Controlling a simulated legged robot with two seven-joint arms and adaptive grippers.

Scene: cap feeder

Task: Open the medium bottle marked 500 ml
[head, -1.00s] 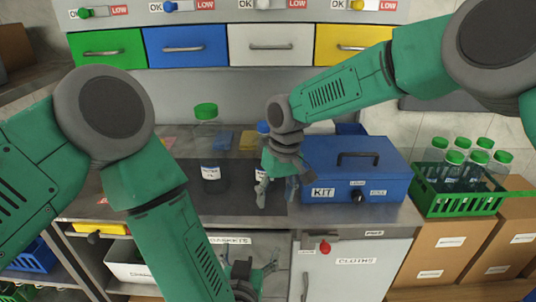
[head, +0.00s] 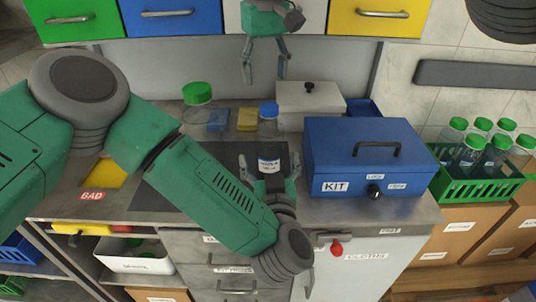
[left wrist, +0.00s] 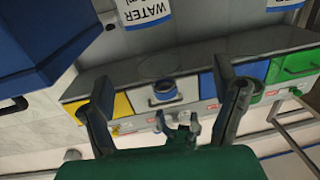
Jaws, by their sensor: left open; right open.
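A clear bottle with a blue cap (head: 268,109) stands upright on the counter left of the kit box. Its white label (head: 269,164) faces me; I cannot read the volume. My left gripper (head: 270,167) is open at the label, one finger on each side; contact is unclear. In the left wrist view, a label reading WATER (left wrist: 146,11) is at the top, and a round blue cap (left wrist: 165,91) shows between the open fingers (left wrist: 168,95). My right gripper (head: 262,68) is open and empty, above and behind the bottle. A larger green-capped bottle (head: 197,94) stands left, its body mostly hidden by my left arm.
The blue kit box (head: 365,150) stands close on the right, with a white box (head: 308,100) behind. A green crate (head: 470,187) of green-capped bottles is at far right. Drawers (head: 170,18) line the back.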

